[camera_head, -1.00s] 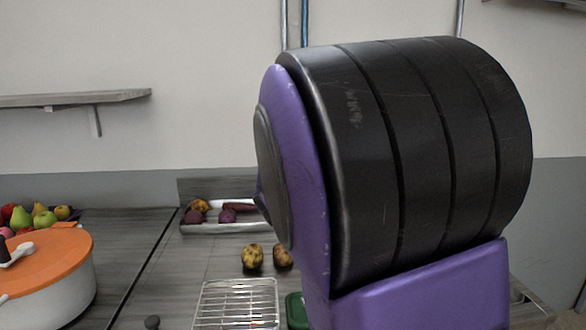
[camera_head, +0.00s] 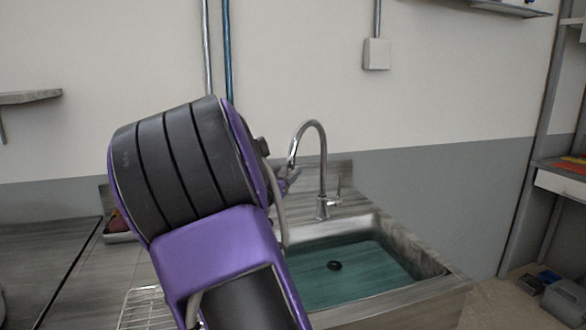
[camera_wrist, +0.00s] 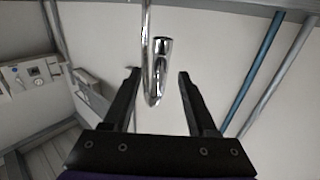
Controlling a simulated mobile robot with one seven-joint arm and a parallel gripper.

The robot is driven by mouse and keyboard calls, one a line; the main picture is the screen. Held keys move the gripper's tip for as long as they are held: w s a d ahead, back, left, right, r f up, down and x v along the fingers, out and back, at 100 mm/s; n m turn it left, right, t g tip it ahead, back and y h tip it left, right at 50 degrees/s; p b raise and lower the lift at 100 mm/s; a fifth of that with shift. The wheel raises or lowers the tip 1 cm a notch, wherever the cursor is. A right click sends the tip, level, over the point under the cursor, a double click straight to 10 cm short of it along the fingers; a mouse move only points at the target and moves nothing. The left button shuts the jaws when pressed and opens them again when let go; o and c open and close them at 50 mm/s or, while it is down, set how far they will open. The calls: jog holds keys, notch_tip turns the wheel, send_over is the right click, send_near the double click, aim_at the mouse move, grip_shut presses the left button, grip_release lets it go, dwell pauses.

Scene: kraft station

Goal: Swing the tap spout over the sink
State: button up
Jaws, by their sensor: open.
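The chrome tap (camera_head: 321,165) stands behind the sink near its back left corner. Its gooseneck spout (camera_head: 293,150) arches to the left of the base, not out over the middle of the basin. The sink (camera_head: 350,270) has a grey rim and a teal basin with a dark drain. In the wrist view, my gripper (camera_wrist: 157,73) is open, with the chrome spout (camera_wrist: 161,60) between its two black fingers and a gap on each side. In the head view my arm hides most of the gripper, close to the spout's end.
A wire rack (camera_head: 145,308) and a tray (camera_head: 118,236) lie on the counter to the left, partly behind my arm. Blue and grey pipes (camera_head: 227,50) run up the wall. A shelving unit (camera_head: 565,180) stands at the right.

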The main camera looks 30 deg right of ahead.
jog(key=x, duration=0.6)
jog(key=shift+w+d, duration=0.2)
jog(key=shift+d, duration=0.15)
grip_shut()
dwell(1.1)
